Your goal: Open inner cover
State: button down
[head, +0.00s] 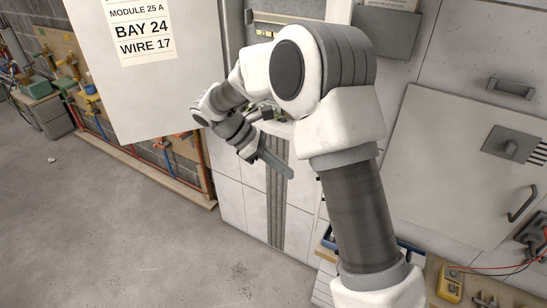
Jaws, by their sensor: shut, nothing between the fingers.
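A large pale door (150,65) with a label reading "MODULE 25 A BAY 24 WIRE 17" stands swung open at the upper left. Beside it is the opened cabinet, with a white lower front (232,200) and a grey ribbed vertical strip (277,205). My gripper (288,171) is shut and empty, its fingers pointing down and right in front of the strip. I cannot tell whether it touches the cabinet. My arm hides much of the cabinet's inside, and I cannot clearly make out the inner cover.
A grey panel (440,150) with a black handle (522,205) and a latch box (512,143) is at right. A yellow meter (450,284) with red leads lies on a bench at lower right. Pipes and a wooden rail line the left wall.

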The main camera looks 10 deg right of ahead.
jog(key=s+d+f+p, duration=0.1)
jog(key=d+f, duration=0.1)
jog(key=d, duration=0.4)
jog(key=shift+s+d+f, duration=0.1)
jog(key=s+d+n+t+b, duration=0.1)
jog(key=d+n+t, duration=0.3)
jog(key=d, duration=1.9)
jog(key=shift+s+d+n+t+b, duration=0.2)
jog(key=shift+s+n+t+b, duration=0.1)
jog(key=shift+n+b, duration=0.55)
jog(key=shift+a, duration=0.2)
